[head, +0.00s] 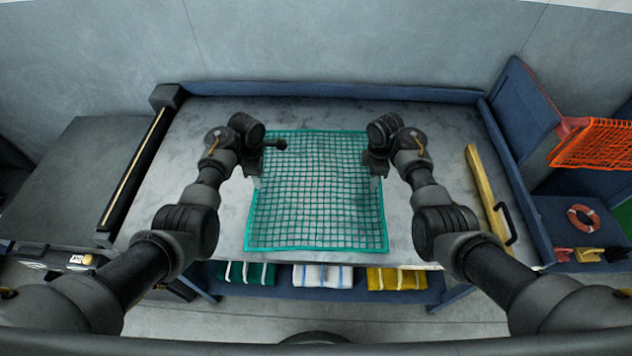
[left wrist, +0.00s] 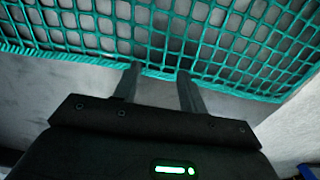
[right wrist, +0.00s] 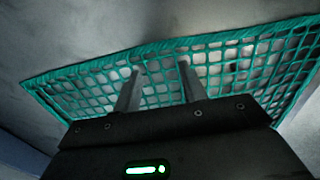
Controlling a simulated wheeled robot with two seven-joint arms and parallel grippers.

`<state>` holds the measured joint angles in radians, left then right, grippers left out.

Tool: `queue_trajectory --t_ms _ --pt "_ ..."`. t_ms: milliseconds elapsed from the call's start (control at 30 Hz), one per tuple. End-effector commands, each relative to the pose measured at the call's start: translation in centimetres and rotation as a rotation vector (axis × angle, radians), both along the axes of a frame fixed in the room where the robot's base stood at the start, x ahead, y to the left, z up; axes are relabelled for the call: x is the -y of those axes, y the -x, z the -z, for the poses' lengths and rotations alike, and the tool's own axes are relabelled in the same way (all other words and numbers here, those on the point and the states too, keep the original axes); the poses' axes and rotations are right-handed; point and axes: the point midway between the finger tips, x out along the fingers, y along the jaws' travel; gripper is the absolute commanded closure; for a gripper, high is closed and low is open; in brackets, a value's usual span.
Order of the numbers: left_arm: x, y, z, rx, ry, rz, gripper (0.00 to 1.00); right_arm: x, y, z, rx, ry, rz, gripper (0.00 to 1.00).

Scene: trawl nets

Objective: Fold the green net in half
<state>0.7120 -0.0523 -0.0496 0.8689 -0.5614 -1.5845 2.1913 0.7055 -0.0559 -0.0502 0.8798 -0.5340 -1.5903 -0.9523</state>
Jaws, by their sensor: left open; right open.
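The green net (head: 315,205) lies flat and spread out on the grey table, a near-rectangle with a solid teal border. My left gripper (head: 257,180) is open at the net's left edge. In the left wrist view its two fingers (left wrist: 158,78) reach the border, with the mesh (left wrist: 205,30) beyond; I cannot tell whether they touch it. My right gripper (head: 377,176) is open at the net's right edge. In the right wrist view its fingers (right wrist: 160,72) overlap the mesh (right wrist: 215,65). Neither gripper holds the net.
The table (head: 440,125) has a raised blue rim (head: 330,90) at the back. A yellow bar (head: 485,195) lies on its right side, a black rail (head: 135,175) on its left. Folded cloths (head: 322,276) sit on a shelf below. An orange net (head: 595,145) hangs at right.

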Motion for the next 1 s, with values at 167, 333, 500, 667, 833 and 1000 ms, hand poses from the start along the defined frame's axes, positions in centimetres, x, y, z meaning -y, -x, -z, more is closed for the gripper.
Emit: queue_trajectory --t_ms 167,333,500,667,833,1000 --pt "-0.04 0.02 0.75 0.0 0.001 -0.002 0.58 0.03 0.0 0.77 0.0 0.001 0.001 0.58" --pt "-0.06 0.02 0.79 0.0 0.0 -0.002 0.58 0.01 -0.02 0.81 0.001 0.001 0.001 0.58" --pt "-0.09 0.04 1.08 0.0 0.0 -0.002 0.58 -0.01 -0.01 1.08 0.001 0.001 0.0 0.58" --pt "-0.11 0.05 1.05 0.0 0.0 -0.003 0.66 -0.04 -0.01 1.05 0.001 0.001 0.0 0.66" --pt "-0.11 0.06 1.07 -0.001 0.0 -0.003 0.77 -0.03 0.0 1.06 0.0 0.001 0.0 0.77" --pt "-0.1 0.07 1.08 -0.001 0.0 -0.002 0.88 -0.02 0.01 1.07 0.0 0.001 0.0 0.88"
